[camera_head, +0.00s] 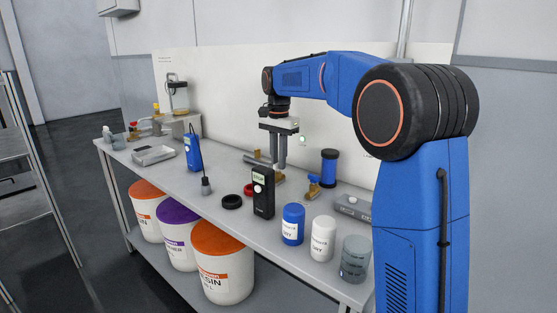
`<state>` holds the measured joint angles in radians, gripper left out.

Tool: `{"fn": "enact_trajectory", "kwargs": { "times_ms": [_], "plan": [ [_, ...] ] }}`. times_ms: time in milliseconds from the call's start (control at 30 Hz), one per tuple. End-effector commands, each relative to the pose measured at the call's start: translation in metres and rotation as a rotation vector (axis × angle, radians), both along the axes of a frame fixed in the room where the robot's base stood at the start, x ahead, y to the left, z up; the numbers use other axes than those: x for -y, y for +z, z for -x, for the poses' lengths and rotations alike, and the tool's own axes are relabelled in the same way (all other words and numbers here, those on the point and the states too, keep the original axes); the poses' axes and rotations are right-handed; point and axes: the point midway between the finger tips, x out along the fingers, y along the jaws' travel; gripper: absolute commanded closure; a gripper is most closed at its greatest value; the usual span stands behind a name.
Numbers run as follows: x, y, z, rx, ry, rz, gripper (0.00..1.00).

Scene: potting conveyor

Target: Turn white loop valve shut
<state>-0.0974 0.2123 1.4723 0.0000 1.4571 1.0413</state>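My gripper (278,166) points straight down over the middle of the bench, behind a black handheld meter. Its two grey fingers look close together, and their tips are partly hidden by the meter, so I cannot tell whether they hold anything. A small brass fitting (258,155) with a grey pipe lies just left of the fingers. Another brass valve with a blue handle (314,182) stands to the right, apart from the gripper. I cannot make out a white loop on any valve; the spot at the fingertips is too small and partly covered.
The black meter (263,193) stands close in front of the gripper. A black ring (232,202), a red ring (250,190), a blue bottle (293,225), a white bottle (322,238) and a grey jar (355,260) line the front. A blue-black cylinder (329,168) stands behind.

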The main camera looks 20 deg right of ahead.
Motion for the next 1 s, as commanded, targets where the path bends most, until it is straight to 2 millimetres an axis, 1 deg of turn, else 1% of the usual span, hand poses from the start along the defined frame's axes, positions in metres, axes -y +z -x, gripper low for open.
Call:
{"fn": "enact_trajectory", "kwargs": {
  "times_ms": [267, 467, 667, 1000],
  "plan": [
    [-0.0001, 0.0001, -0.0001, 0.0, 0.029, 0.0, 1.0],
    [-0.0004, -0.0001, -0.0003, 0.0, 0.126, 0.0, 1.0],
    [-0.0009, -0.0001, -0.0009, 0.0, 0.289, 0.0, 1.0],
    [-0.002, -0.0002, -0.0014, 0.0, 0.613, 0.0, 1.0]
  ]
}}
